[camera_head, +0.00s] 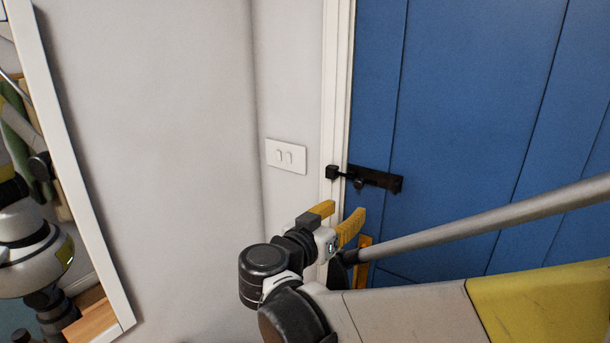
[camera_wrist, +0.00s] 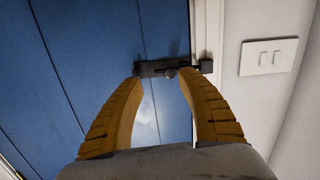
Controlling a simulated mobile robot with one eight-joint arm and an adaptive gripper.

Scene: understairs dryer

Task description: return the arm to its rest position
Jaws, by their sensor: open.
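My gripper (camera_head: 338,217) is in the middle of the head view, in front of a blue door (camera_head: 475,95) and its white frame. Its two yellow fingers are spread apart with nothing between them. In the wrist view my gripper (camera_wrist: 160,78) also shows open and empty, its fingers pointing at the door. A black sliding bolt (camera_head: 375,179) is on the door at the frame edge, just beyond the fingertips in the picture. The same bolt (camera_wrist: 165,69) shows between and above the fingertips in the wrist view. I cannot tell whether the fingers touch it.
A white double switch plate (camera_head: 286,156) is on the pale wall left of the door frame (camera_head: 337,90). A white-framed mirror (camera_head: 85,190) at the left reflects a robot. A grey pole (camera_head: 490,217) crosses the lower right. The wall between mirror and switch is bare.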

